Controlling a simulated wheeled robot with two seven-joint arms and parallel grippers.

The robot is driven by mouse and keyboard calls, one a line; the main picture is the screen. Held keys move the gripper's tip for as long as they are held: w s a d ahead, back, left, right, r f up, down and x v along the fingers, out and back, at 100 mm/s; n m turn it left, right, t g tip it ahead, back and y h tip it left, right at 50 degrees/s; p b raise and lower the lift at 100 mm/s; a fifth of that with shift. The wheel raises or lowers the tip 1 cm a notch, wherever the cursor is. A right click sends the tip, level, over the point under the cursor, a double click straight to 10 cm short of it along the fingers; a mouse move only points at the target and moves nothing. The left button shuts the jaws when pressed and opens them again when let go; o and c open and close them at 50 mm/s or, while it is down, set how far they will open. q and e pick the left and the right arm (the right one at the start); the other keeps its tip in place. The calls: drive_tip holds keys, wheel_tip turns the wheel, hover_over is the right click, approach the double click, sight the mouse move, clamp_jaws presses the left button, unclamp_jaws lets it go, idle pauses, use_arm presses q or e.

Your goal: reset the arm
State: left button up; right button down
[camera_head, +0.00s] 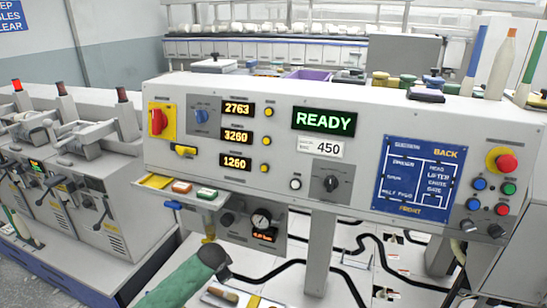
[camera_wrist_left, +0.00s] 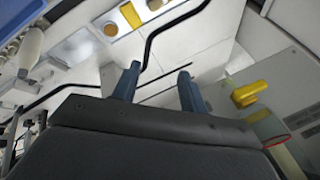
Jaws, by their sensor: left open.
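My left gripper (camera_wrist_left: 157,78) is open in the left wrist view, with two blue-grey fingers apart and nothing visible between them. In the head view a green arm part with a dark end comes up from the lower edge, left of centre, in front of the white area below the control panel (camera_head: 400,135). The fingers cannot be made out there. My right gripper is in neither view.
The panel shows a green READY display (camera_head: 324,121). A small shelf (camera_head: 200,198) with coloured pieces juts out beneath it. Black cables (camera_head: 375,245) run across the white surface below. A yellow knob (camera_wrist_left: 250,93) is right of the fingers. Grey machines (camera_head: 75,190) stand left.

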use_arm(q)
drive_tip(key=s+f+n+g, duration=0.1)
drive_tip(key=s+f+n, duration=0.2)
drive_tip(key=s+f, duration=0.5)
drive_tip(key=s+d+f+n+g, duration=0.1)
drive_tip(key=s+f, duration=0.7)
drive_tip(key=s, duration=1.4)
drive_tip(key=s+f+n+g, duration=0.2)
drive_tip(key=s+f+n, duration=0.3)
drive_tip(key=s, duration=1)
wheel_tip(320, 180, down, 3)
drive_tip(key=shift+s+d+r+h, duration=0.1)
drive_tip(key=shift+s+d+h, duration=0.1)
drive_tip(key=shift+d+h, duration=0.1)
